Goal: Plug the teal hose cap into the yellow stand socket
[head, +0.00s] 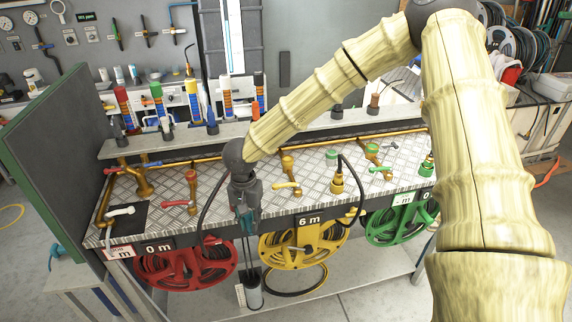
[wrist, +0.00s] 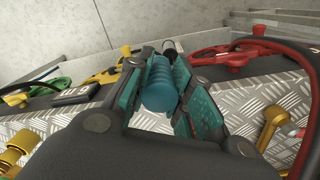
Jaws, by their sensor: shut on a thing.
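My gripper (head: 246,222) points down in front of the bench's front edge, between the red and yellow reels. In the wrist view its teal-padded fingers (wrist: 166,100) are shut on the ribbed teal hose cap (wrist: 159,86). In the head view the cap is mostly hidden by the fingers. A yellow fitting (head: 337,184), which looks like the yellow stand socket, is upright on the bench, right of my gripper and apart from it. A black hose arches beside it. A yellow knurled fitting (wrist: 22,146) shows at the lower left of the wrist view.
The red reel (head: 187,268), yellow reel (head: 300,246) and green reel (head: 400,226) hang along the bench front. Brass taps and pipes stand on the tread-plate bench top (head: 232,198). A black hose (head: 208,204) loops left of my gripper.

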